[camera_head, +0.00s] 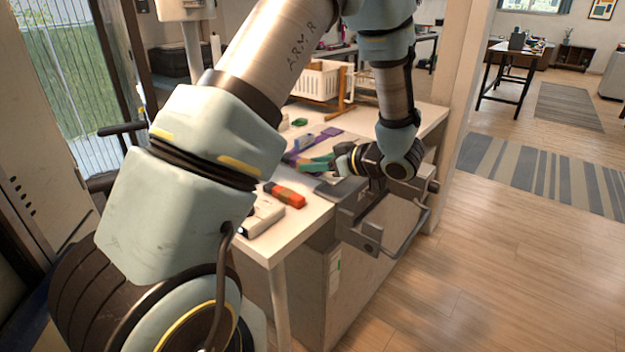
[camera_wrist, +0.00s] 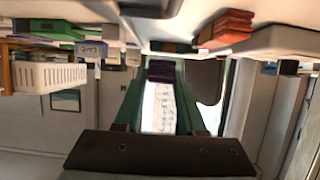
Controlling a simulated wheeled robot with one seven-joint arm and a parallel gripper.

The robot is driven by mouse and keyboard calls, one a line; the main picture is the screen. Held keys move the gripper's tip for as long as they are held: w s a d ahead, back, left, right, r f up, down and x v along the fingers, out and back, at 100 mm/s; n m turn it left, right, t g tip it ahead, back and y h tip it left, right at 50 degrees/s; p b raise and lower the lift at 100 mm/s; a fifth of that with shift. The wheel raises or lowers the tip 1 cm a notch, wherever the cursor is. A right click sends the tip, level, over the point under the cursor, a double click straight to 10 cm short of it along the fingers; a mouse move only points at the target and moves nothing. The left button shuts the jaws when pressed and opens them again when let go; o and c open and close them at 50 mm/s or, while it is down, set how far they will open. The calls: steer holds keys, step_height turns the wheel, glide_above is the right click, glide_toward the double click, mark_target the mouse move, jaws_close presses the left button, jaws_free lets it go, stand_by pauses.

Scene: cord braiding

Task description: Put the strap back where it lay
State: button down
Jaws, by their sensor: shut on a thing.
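My gripper (camera_head: 304,164) reaches in from the right, low over the white worktable, with its green fingers pointing left. In the wrist view my gripper (camera_wrist: 161,76) has its two green fingers on either side of a dark purple piece at the tips, and it is shut on this purple strap (camera_wrist: 161,70). In the head view the purple strap (camera_head: 328,133) shows as a band just behind the fingers. The fingers hide part of it, and I cannot tell whether it touches the table.
The white worktable (camera_head: 305,222) bears a red-orange block (camera_head: 285,195) near its front edge and a small green item (camera_head: 299,122) farther back. A white basket (camera_head: 318,82) stands at the back. A grey metal frame (camera_head: 365,238) is at the table's right side. Open floor lies to the right.

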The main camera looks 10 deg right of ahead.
mark_target(314, 191)
steer(key=shift+f, duration=1.95)
steer(key=shift+f, duration=0.15)
steer(key=shift+f, duration=0.3)
steer(key=c, duration=0.5)
jaws_free()
steer(key=shift+r, duration=0.15)
